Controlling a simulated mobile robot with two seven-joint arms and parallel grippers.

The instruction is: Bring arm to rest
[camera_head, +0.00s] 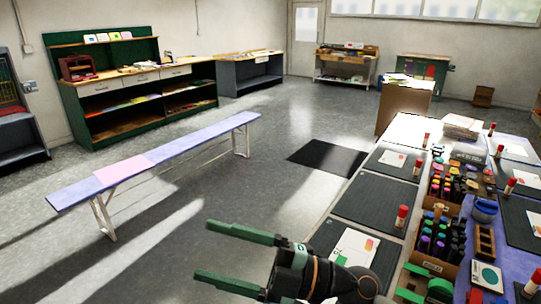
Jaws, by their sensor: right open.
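My right gripper (202,250) is at the bottom middle of the head view. Its two green fingers point left and are spread wide apart, with nothing between them. Its black wrist comes in from the lower right, in front of the near left edge of the long worktable (395,238). The fingers reach out past that edge, over the grey floor. My left gripper does not show.
The worktable carries black cutting mats (376,199), several red-capped glue sticks (401,215) and crates of coloured markers. A low purple bench (190,143) stands on the left. A green shelf unit (108,131) lines the back wall.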

